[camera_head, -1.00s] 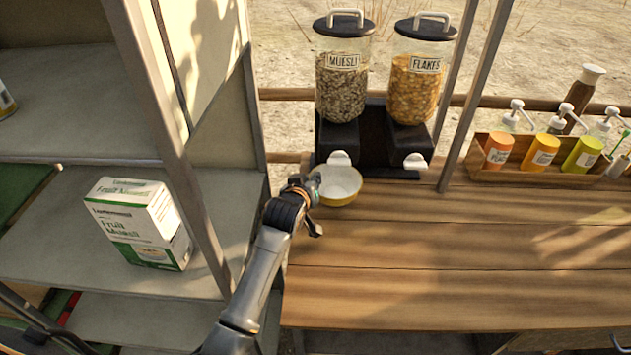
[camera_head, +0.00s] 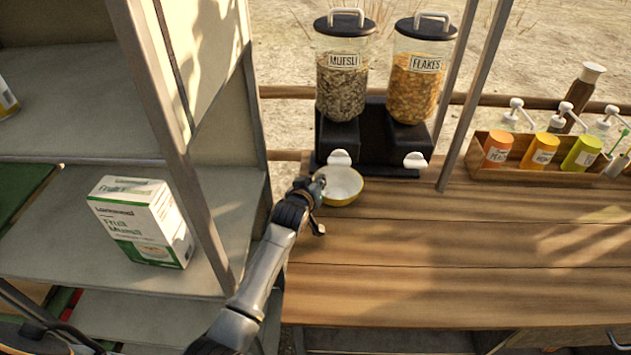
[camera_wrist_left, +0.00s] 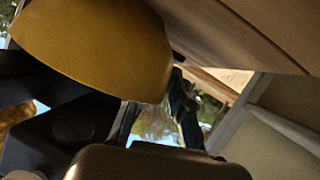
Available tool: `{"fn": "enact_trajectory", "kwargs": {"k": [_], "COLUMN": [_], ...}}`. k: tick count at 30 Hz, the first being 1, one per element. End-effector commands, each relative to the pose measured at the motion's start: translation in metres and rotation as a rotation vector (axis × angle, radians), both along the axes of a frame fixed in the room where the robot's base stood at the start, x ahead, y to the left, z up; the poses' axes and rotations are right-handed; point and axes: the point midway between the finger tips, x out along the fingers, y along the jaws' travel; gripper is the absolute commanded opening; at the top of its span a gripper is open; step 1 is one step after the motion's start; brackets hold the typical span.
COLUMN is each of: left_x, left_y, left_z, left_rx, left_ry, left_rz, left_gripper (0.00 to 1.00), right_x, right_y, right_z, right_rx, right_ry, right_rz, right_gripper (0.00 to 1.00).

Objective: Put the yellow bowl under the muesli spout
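The yellow bowl (camera_head: 343,188), white inside, sits upright on the wooden counter just below and in front of the white muesli spout lever (camera_head: 339,158). The muesli dispenser (camera_head: 342,85) stands behind it. My left gripper (camera_head: 319,205) is at the bowl's left side. One finger is close to the rim, and the other is spread toward the counter's front, clear of the bowl. Whether the near finger touches the rim cannot be told. In the left wrist view the bowl's yellow outside (camera_wrist_left: 100,50) fills the upper left, close to the fingers. My right gripper is not seen.
The flakes dispenser (camera_head: 418,80) stands right of the muesli one. A wooden caddy of bottles (camera_head: 530,175) is at the back right, beyond a metal post (camera_head: 475,95). A muesli box (camera_head: 143,222) is on the left shelf. The counter's front and right are clear.

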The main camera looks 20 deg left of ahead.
Motion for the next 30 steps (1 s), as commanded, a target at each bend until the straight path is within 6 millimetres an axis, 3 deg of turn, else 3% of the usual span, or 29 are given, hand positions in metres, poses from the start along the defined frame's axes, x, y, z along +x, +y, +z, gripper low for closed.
{"fn": "enact_trajectory", "kwargs": {"k": [14,30], "left_x": [-0.007,-0.092], "left_y": [-0.001,-0.006], "left_z": [0.004,0.040], "left_rx": [0.000,-0.001], "left_ry": [0.001,0.000], "left_rz": [0.000,0.000], "left_gripper": [0.32,0.32], "right_x": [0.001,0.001], "right_y": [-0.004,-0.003], "right_z": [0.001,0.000], "right_rx": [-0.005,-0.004], "right_ry": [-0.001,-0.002], "right_rz": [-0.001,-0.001], "right_gripper": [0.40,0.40]}}
